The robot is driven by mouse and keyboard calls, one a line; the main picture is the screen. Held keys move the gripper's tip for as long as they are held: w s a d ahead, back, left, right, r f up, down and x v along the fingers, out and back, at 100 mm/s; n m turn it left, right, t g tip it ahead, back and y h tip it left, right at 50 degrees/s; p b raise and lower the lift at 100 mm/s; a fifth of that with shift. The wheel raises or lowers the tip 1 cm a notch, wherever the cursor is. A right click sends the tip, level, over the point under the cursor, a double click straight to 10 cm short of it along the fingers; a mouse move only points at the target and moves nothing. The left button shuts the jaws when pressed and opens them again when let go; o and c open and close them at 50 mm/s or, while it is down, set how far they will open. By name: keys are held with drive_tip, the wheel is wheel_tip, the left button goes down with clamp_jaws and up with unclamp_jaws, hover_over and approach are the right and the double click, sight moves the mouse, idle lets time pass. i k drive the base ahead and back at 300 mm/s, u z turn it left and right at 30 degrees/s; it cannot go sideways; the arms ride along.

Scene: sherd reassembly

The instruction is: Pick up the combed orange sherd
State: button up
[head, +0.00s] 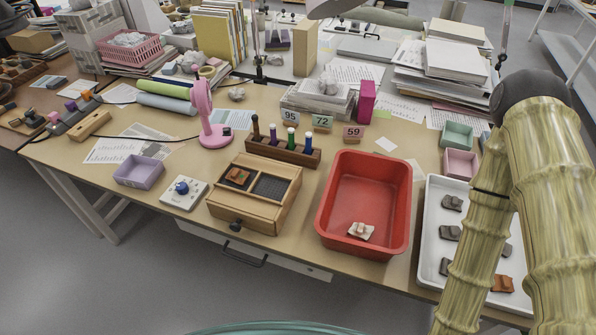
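An orange sherd (503,284) lies at the near right of the white tray (432,215), partly beside my arm. An orange-brown piece (238,177) sits in the left compartment of the wooden box (245,208). Both are too small for me to tell whether either has combed lines. Several grey sherds (452,202) also lie in the white tray. My arm crosses the right of the head view and hides part of that tray. My gripper is outside the picture.
A red bin (327,215) with a pale piece (361,231) inside stands left of the white tray. A rack of bottles (268,149), a pink lamp (214,138), a lilac box (138,172) and a white device (183,193) stand farther left. Books and papers crowd the back.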

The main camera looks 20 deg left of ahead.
sight(237, 176)
drive_tip(key=z, duration=0.9)
drive_tip(key=k, duration=0.7)
drive_tip(key=u, duration=1.85)
